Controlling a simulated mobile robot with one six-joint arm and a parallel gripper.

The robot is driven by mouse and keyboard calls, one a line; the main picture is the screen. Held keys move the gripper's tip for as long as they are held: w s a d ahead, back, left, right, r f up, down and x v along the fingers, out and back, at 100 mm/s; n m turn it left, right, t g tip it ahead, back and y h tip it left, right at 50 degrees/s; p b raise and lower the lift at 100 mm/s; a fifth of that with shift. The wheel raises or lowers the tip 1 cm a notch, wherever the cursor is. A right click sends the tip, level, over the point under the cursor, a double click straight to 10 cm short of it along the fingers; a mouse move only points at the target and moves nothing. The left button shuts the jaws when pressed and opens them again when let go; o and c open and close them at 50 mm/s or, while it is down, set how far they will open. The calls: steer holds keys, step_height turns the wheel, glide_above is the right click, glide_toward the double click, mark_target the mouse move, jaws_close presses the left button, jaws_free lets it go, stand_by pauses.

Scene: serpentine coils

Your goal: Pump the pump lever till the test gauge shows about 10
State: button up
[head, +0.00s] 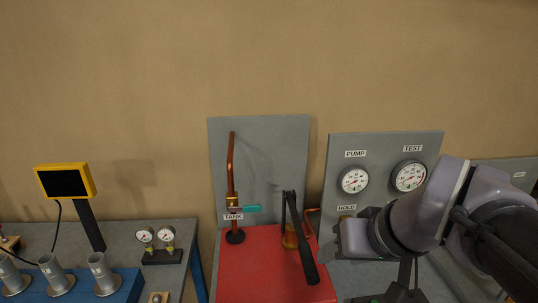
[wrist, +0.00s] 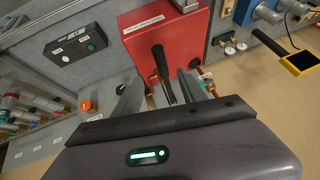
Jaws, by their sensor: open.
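The black pump lever (head: 305,255) slants down toward me over the red pump tank in the head view. In the wrist view the lever (wrist: 161,64) shows its dark handle beyond and between my open fingers. My gripper (wrist: 154,84) is open, and I see nothing held in it; I cannot tell how far the lever is from the fingers. In the head view my fingers are not clearly visible. The test gauge (head: 408,176) is a round white dial on the grey panel, partly beside my arm; its needle is too small to read surely.
The pump gauge (head: 354,180) sits left of the test gauge, above a HOLD label. A copper pipe with a teal-handled valve (head: 243,208) rises left of the lever. The red tank top (head: 255,280) is below. A yellow-framed screen (head: 64,182) and two small gauges stand farther left.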

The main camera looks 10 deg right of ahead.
steer(key=s+a+f+m+b, duration=0.1)
steer(key=s+a+f+b, duration=0.2)
steer(key=f, duration=0.6)
steer(key=s+a+f+m+b, duration=0.2)
steer(key=s+a+f+b, duration=0.1)
steer(key=s+f+b, duration=0.5)
steer(key=shift+s+a+f+m+g, duration=0.15)
steer(key=shift+a+f+m+g, duration=0.2)
steer(key=shift+f, duration=0.45)
